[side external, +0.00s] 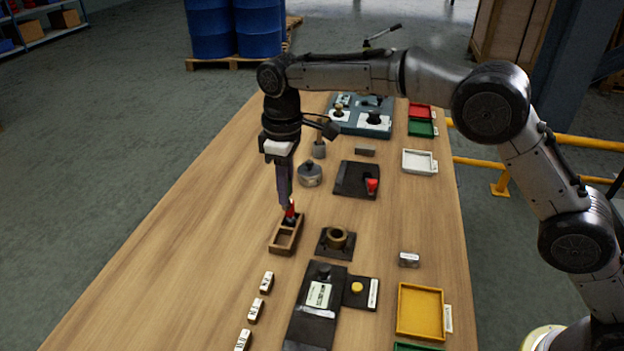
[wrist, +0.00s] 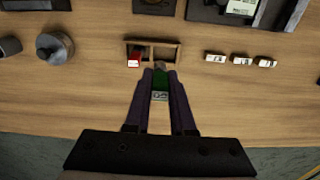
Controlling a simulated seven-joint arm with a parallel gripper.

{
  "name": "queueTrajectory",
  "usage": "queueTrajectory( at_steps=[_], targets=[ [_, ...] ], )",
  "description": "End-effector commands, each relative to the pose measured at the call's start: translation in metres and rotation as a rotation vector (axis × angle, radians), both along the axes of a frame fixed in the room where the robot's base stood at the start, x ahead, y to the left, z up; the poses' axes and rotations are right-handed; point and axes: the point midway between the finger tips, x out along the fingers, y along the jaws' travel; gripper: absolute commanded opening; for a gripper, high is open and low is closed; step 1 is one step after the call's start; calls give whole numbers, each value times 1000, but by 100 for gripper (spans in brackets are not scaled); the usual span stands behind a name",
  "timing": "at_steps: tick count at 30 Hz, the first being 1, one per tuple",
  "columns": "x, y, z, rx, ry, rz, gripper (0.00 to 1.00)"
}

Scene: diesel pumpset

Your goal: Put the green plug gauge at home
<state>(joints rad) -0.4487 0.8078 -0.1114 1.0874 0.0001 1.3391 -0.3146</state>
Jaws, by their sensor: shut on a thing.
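The green plug gauge (wrist: 160,84) is between the fingers of my gripper (wrist: 159,76) in the wrist view, with a pale label at its near end. In the side view my gripper (side external: 285,203) points down above the far end of a small wooden holder (side external: 272,246), and the green gauge is mostly hidden there. The holder has two compartments, also seen in the wrist view (wrist: 152,41). A red plug gauge (wrist: 134,57) stands in its left compartment there; the right one looks empty. The red gauge (side external: 291,213) shows just beside my fingertips in the side view.
Several white labelled blocks (side external: 255,310) lie in a row near the holder. A dark fixture with a brass ring (side external: 337,239), a round grey weight (side external: 310,174) and a black block with a red knob (side external: 356,180) stand nearby. A yellow tray (side external: 420,311) is at right. The left table area is clear.

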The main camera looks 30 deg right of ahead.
Motion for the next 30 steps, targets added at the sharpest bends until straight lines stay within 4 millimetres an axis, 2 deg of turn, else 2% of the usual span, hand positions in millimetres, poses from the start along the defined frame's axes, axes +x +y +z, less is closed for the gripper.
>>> queueTrajectory(
  at_steps=[6,19,30],
  targets=[
    [0,13,-16,-8,15,21,0],
    [-1,13,-17,-8,16,22,0],
    [-1,13,-52,-8,17,22,0]
  ],
)
